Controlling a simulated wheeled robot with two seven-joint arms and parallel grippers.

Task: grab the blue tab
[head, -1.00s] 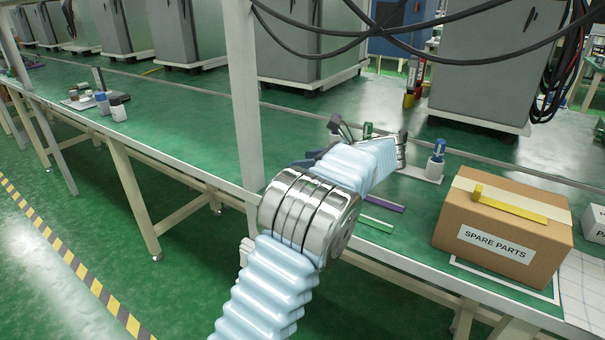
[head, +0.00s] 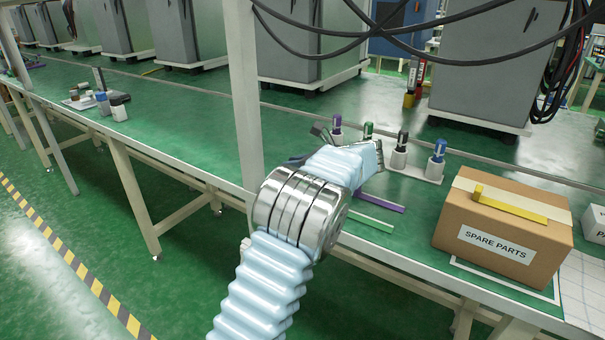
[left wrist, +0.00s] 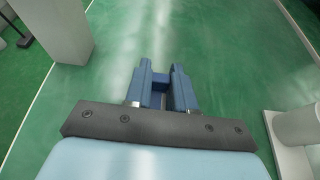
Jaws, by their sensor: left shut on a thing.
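My left gripper (left wrist: 160,76) shows in the left wrist view with its two dark blue fingers close together, low over the green bench. A small blue piece, which I take as the blue tab (left wrist: 158,87), shows between them; its colour is close to that of the fingers, so its outline is hard to tell. In the head view my pale blue wrist hides most of this gripper; only dark parts show beyond it. The tab cannot be made out there. My right gripper is not in view.
A purple strip (head: 380,203) and a green strip (head: 368,223) lie near the bench's front edge. A white holder (head: 429,178) carries several capped markers behind my wrist. A cardboard box (head: 505,228) stands right. A pale post (head: 243,100) rises left of my gripper.

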